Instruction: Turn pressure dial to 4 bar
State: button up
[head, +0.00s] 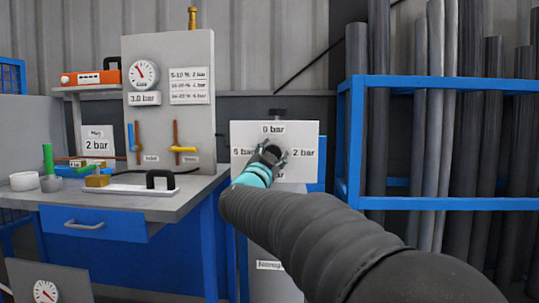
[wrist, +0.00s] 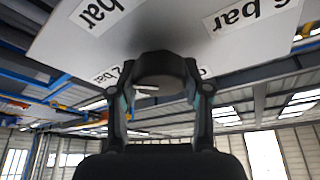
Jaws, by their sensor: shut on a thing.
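The pressure dial is a dark round knob (wrist: 160,68) on a white panel (head: 305,133). The panel reads 0 bar at the top, 6 bar at the left and 2 bar at the right; the bottom label is mostly hidden behind my arm. My gripper (head: 268,155) is at the middle of the panel. In the wrist view its two fingers (wrist: 158,84) are shut on the knob, one on each side. My gripper hides most of the knob in the head view, and I cannot tell which label it points to.
A bench (head: 150,205) at the left carries a board (head: 200,120) with a round gauge (head: 143,73), a 3.0 bar sign (head: 145,98) and small valves. A 2 bar sign (head: 97,145) stands beside it. A blue rack (head: 440,85) with grey pipes stands at the right.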

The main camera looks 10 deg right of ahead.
jog(key=m+g, duration=0.1)
jog(key=m, duration=0.2)
jog(key=m+g+h+p, duration=0.1)
jog(key=m, duration=0.1)
jog(key=shift+a+m, duration=0.1)
jog(key=shift+m, duration=0.3)
jog(key=shift+f+m+g+p, duration=0.1)
jog(key=shift+m+g+p, duration=0.65)
jog(key=shift+m, duration=1.25)
jog(key=o, duration=1.2)
jog(key=shift+w+a+f, duration=0.1)
jog(key=shift+c, duration=0.2)
jog(key=shift+d, duration=0.2)
jog(key=shift+a, duration=0.1)
jog(key=v, duration=1.2)
